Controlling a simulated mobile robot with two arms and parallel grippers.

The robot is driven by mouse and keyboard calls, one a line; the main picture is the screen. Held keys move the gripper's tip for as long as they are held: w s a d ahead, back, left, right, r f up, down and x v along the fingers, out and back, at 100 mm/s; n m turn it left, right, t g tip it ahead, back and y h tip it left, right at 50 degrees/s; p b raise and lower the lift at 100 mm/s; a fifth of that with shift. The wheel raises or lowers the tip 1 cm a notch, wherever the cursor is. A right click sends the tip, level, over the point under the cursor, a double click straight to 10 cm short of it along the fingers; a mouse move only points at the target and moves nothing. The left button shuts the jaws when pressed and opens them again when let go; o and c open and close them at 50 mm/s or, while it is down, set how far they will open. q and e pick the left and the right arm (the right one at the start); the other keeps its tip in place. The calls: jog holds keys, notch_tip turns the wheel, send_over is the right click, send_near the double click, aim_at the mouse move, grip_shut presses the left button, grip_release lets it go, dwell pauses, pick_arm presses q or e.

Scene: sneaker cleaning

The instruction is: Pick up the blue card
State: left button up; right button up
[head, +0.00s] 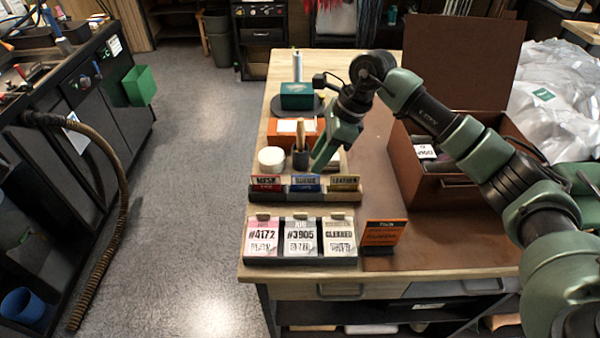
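The blue card (306,182) stands in the middle slot of a dark card holder (303,194) on the workbench. A red card (267,183) is to its left and a yellowish card (344,183) to its right. My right gripper (318,166) points down just above and behind the blue card, slightly to its right. A gap to the card seems to show, but contact is hard to judge from this angle. The fingers overlap in this view, so whether they are open or shut is unclear. My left gripper is out of view.
A tray with three tags (299,257) lies in front of the holder, with an orange sign (384,233) to its right. A brush (301,145), white jar (272,160) and orange box (284,133) stand behind. An open brown box (450,190) stands right.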

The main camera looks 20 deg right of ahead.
aim_at(306, 175)
jog(key=p+x, duration=0.1)
jog(key=x, duration=0.1)
jog(key=p+x, duration=0.1)
jog(key=x, duration=0.1)
jog(key=p+x, duration=0.1)
jog(key=x, duration=0.1)
jog(key=shift+s+a+r, duration=0.1)
jog(key=shift+s+a, duration=0.1)
jog(key=shift+a, duration=0.15)
jog(key=shift+w+a+f, duration=0.1)
jog(key=shift+a+f, duration=0.05)
jog(key=shift+f, duration=0.25)
jog(key=c, duration=0.5)
grip_shut()
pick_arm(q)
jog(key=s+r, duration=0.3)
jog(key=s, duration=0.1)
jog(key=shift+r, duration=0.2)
